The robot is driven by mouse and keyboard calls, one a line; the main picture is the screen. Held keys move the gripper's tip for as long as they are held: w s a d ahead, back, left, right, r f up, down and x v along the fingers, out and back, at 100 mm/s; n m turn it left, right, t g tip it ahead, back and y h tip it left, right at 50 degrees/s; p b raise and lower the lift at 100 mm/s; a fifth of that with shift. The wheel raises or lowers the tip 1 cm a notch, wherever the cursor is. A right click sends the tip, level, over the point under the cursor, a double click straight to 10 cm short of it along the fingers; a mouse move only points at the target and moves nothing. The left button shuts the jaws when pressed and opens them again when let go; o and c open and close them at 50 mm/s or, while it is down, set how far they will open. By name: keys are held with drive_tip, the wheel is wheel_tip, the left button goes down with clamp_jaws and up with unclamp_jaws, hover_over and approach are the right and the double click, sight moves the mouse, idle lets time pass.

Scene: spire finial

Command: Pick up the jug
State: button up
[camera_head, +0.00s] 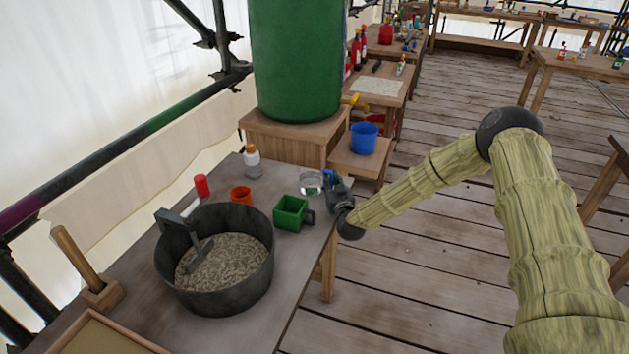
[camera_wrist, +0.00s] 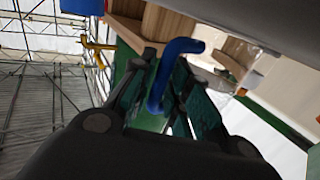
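The jug (camera_head: 311,184) looks clear, with a blue handle (camera_head: 329,179) on its right side, and stands near the right edge of the grey table. My gripper (camera_head: 336,190) is at the handle, low over the table edge. In the wrist view the blue handle (camera_wrist: 160,90) runs between the two dark green-padded fingers of my gripper (camera_wrist: 165,85). A gap shows between the fingers and the handle, so they look open around it. The jug's body is partly hidden by my gripper in the head view.
A green box-like cup (camera_head: 289,213) stands close to the jug. A blue bucket (camera_head: 363,138) stands beyond.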

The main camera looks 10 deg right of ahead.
drive_tip(key=shift+c, duration=0.2)
clamp_jaws()
drive_tip(key=shift+r, duration=0.15)
